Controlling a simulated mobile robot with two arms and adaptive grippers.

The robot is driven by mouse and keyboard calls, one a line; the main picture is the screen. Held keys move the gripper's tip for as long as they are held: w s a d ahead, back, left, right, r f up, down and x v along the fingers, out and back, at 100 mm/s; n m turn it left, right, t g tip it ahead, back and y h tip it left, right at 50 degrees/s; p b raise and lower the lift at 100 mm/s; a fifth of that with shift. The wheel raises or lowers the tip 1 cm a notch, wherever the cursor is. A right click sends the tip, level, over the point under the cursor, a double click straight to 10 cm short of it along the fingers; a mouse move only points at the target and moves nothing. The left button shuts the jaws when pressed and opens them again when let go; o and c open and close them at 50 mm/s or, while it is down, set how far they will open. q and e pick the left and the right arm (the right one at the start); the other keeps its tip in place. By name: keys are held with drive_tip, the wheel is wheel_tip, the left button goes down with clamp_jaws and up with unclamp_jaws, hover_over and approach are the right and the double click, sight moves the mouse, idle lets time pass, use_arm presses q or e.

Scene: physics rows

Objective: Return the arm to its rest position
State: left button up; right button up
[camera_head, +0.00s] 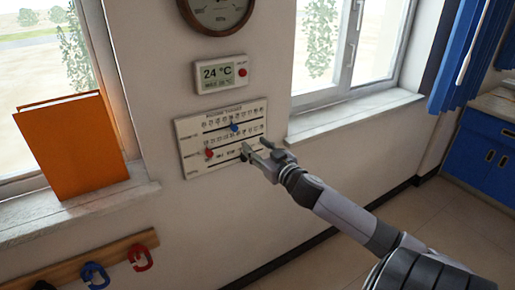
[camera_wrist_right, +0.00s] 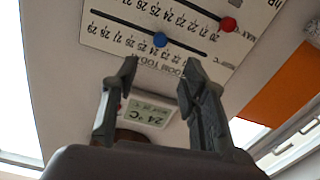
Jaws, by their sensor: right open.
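My right arm comes in from the lower right in the head view. Its gripper (camera_head: 256,149) is open in front of the lower right part of a white slider panel (camera_head: 190,130) on the wall. The panel has a blue knob (camera_head: 235,127) on an upper slot and a red knob (camera_head: 209,153) lower left. The open fingers (camera_wrist_right: 160,76) also show in the wrist view, with nothing between them; the panel (camera_wrist_right: 110,42) appears upside down beyond, with its blue knob (camera_wrist_right: 160,39) and red knob (camera_wrist_right: 229,25). I cannot tell whether a fingertip touches the panel. My left gripper is out of view.
A digital thermometer (camera_head: 219,74) and a round gauge (camera_head: 215,10) hang above the panel. An orange book (camera_head: 75,145) stands on the left sill. A wooden rail (camera_head: 105,258) with hooks is lower left. Blue cabinets (camera_head: 485,150) stand at right. The floor (camera_head: 440,220) at lower right is clear.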

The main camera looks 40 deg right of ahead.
drive_tip(key=shift+f, duration=0.15)
idle(0.4)
drive_tip(key=s+d+f+m+g, duration=0.1)
drive_tip(key=s+d+f+g, duration=0.1)
drive_tip(key=f, duration=0.9)
drive_tip(key=s+d+f+g, duration=0.1)
drive_tip(key=s+f+g, duration=0.15)
drive_tip(key=f, duration=0.95)
drive_tip(key=s+a+f+g, duration=0.15)
drive_tip(key=s+f, duration=0.25)
drive_tip(key=f, duration=0.4)
drive_tip(key=s+a+f+g, duration=0.15)
drive_tip(key=s+f, duration=0.25)
drive_tip(key=f, duration=0.5)
drive_tip(key=s+a+f+n+g+y, duration=0.1)
drive_tip(key=s+a+f+g, duration=0.2)
drive_tip(key=s+a+f, duration=0.75)
drive_tip(key=s+a+f+n+g+y, duration=0.2)
drive_tip(key=s+a+f+g, duration=0.35)
drive_tip(key=s+f, duration=0.75)
drive_tip(key=s+a+f+n, duration=0.1)
drive_tip(key=s+a+f, duration=0.1)
drive_tip(key=s+a, duration=0.8)
drive_tip(key=shift+s+a+f+g+y, duration=0.2)
drive_tip(key=shift+s+f+g+y, duration=0.15)
drive_tip(key=shift+s, duration=0.2)
drive_tip(key=shift+d+r, duration=0.1)
